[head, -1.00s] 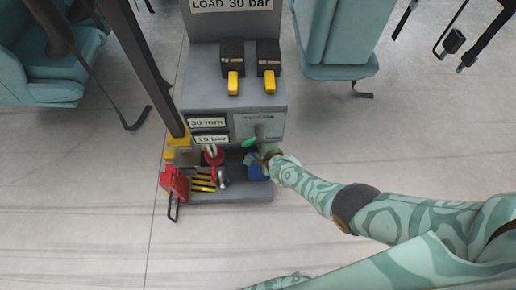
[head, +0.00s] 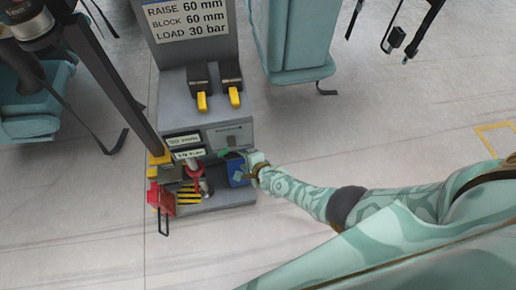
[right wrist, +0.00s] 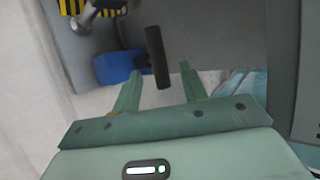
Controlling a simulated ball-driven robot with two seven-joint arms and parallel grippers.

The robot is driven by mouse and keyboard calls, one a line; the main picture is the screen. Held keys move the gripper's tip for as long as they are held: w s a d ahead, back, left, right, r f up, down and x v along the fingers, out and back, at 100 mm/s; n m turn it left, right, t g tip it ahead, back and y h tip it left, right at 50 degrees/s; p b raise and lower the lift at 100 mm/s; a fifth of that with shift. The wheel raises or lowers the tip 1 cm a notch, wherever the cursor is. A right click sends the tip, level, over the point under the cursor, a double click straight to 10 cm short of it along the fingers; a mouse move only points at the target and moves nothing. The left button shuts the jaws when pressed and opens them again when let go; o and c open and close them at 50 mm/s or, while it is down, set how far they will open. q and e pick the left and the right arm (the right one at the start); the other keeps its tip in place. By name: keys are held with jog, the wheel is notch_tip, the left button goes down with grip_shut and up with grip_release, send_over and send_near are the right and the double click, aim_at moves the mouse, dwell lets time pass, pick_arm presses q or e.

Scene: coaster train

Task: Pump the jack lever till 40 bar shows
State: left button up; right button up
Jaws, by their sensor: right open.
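A grey jack station (head: 223,115) stands on the floor, with a sign (head: 190,18) reading RAISE 60 mm, BLOCK 60 mm, LOAD 30 bar. Two small displays (head: 185,147) sit on its front; their figures are too small to read surely, and the lower one seems to show bar. A black bar-shaped handle (right wrist: 157,57), seemingly the jack lever's grip, shows in the right wrist view. My right gripper (head: 240,157) is at the station's right side. In the right wrist view its open fingers (right wrist: 161,82) stand either side of the handle's near end. My left gripper is out of view.
The floor to the right is clear.

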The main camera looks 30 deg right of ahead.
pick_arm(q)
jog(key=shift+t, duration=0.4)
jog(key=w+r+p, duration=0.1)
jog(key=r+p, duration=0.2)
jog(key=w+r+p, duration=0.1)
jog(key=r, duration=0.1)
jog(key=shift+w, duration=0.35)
pick_arm(e)
jog(key=v, duration=0.8)
